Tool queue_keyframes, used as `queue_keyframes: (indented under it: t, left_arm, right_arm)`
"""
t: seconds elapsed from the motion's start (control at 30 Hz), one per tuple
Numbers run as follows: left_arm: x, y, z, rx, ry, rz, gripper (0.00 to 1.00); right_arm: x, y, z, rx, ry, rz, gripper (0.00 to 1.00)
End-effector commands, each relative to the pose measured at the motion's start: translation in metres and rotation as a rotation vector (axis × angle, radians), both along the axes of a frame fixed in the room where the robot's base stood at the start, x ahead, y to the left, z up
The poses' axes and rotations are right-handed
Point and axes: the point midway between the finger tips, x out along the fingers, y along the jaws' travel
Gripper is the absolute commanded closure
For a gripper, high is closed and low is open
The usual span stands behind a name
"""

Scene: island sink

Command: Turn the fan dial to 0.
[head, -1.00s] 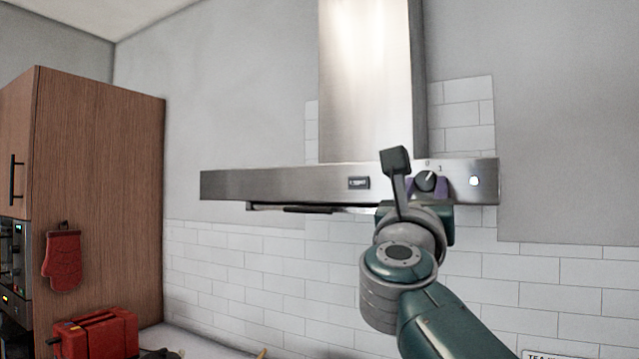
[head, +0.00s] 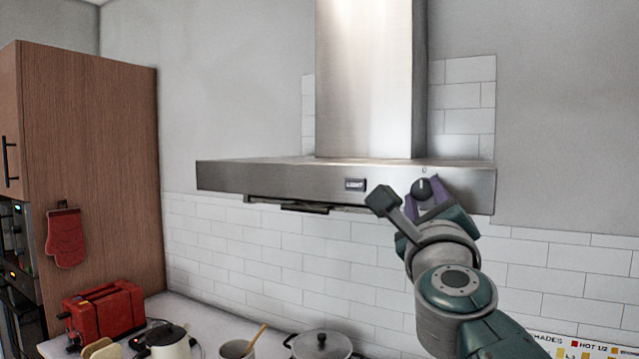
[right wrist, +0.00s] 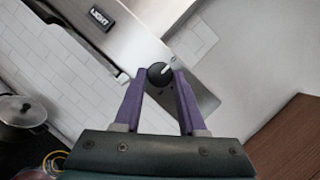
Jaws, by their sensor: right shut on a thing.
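The fan dial (head: 422,187) is a round black knob with a pale pointer line, on the front panel of the steel range hood (head: 270,176). Its pointer is roughly upright, close to the small 0 mark above it. My right gripper (head: 426,197) has its purple fingers shut on the dial, one at each side. The right wrist view shows the dial (right wrist: 158,75) between the fingertips, with its pale pointer visible. The gripper is tilted in the head view. My left gripper is not in view.
A LIGHT button (head: 355,184) is on the hood panel left of the dial. The wall around the hood is clear.

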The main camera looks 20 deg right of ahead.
Motion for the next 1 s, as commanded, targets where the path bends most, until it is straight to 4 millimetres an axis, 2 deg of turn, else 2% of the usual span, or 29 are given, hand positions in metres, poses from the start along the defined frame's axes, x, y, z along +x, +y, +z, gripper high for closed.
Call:
queue_keyframes:
  t: [0.5,0.53,0.77,1.0]
  left_arm:
    - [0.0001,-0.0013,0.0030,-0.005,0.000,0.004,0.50]
    - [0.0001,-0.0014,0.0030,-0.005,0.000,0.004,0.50]
    - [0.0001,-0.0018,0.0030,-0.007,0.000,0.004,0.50]
    - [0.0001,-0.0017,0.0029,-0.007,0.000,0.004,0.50]
  right_arm:
    - [0.0002,-0.0005,-0.0007,-0.013,0.017,0.001,1.00]
    - [0.0002,-0.0005,-0.0007,-0.013,0.017,0.001,0.56]
    - [0.0001,-0.0003,-0.0003,-0.012,0.015,0.000,0.31]
    - [0.0000,-0.0001,-0.0003,-0.013,0.015,0.000,0.30]
